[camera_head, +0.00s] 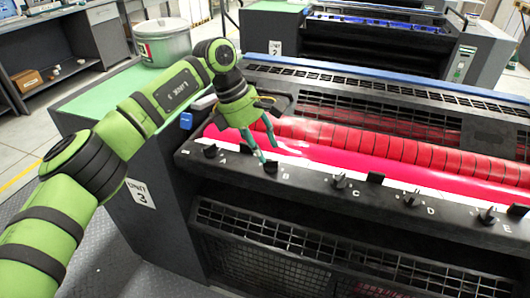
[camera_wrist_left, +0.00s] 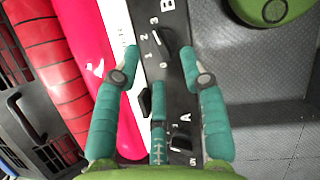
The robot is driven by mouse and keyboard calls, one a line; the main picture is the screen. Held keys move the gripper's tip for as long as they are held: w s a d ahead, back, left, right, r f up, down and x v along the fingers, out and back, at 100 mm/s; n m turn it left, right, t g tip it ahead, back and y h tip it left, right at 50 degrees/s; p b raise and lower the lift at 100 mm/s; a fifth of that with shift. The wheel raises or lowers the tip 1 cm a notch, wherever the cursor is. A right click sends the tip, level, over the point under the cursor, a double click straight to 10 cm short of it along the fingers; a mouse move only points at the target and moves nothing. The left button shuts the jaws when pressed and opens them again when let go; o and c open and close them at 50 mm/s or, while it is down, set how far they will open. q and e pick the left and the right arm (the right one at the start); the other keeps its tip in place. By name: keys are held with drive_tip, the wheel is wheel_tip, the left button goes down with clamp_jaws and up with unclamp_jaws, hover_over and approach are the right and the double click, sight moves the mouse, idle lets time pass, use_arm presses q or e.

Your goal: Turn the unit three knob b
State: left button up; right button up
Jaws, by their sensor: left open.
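Knob b (camera_head: 271,167) is a small black knob on the dark front rail of unit three, beside the letter B. In the left wrist view knob b (camera_wrist_left: 160,43) stands between my left gripper's fingertips, beside a scale of white numbers. My left gripper (camera_head: 268,153) has green arm links and teal fingers and hangs just over the knob. In its wrist view the gripper (camera_wrist_left: 160,51) is open, with a fingertip on either side of the knob. I cannot tell whether they touch it. My right gripper is not in view.
Knob A (camera_head: 211,150) is to the left, and knobs C (camera_head: 339,181), D (camera_head: 407,197) and E (camera_head: 487,215) are to the right. Black tabs (camera_head: 375,178) stand along the rail between knobs. Red rollers (camera_head: 400,149) lie behind. A metal can (camera_head: 163,45) stands on the green top.

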use_arm(q)
drive_tip(key=v, duration=0.9)
drive_tip(key=shift+s, duration=0.1)
